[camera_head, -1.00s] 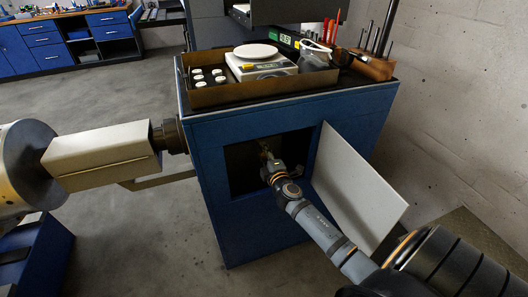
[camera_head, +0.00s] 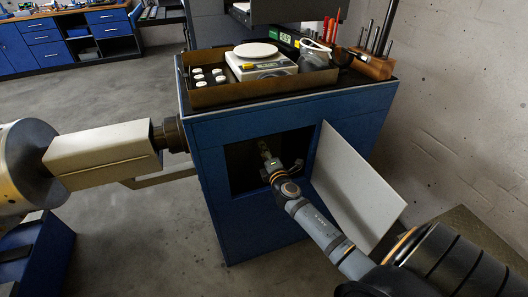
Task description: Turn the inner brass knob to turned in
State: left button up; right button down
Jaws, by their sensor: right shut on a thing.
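The blue cabinet (camera_head: 265,215) stands in the middle, with a dark square opening (camera_head: 240,165) in its front. My right arm reaches into this opening from the lower right. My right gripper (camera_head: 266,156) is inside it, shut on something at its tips. This is at the place of the inner brass knob, but the knob is too small, dark and covered to make out clearly. How far it is turned cannot be told. My left gripper is not in view.
A pale door panel (camera_head: 355,188) stands open right of the opening, close beside my right arm. On the cabinet top are a tray (camera_head: 225,96) with white pieces, a scale (camera_head: 262,64) and a wooden tool block (camera_head: 372,66). A pale machine housing (camera_head: 100,155) is left.

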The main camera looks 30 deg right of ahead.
jog(key=shift+f, duration=0.15)
jog(key=c, duration=1)
grip_release()
jog(key=shift+s, duration=0.15)
jog(key=v, duration=1.2)
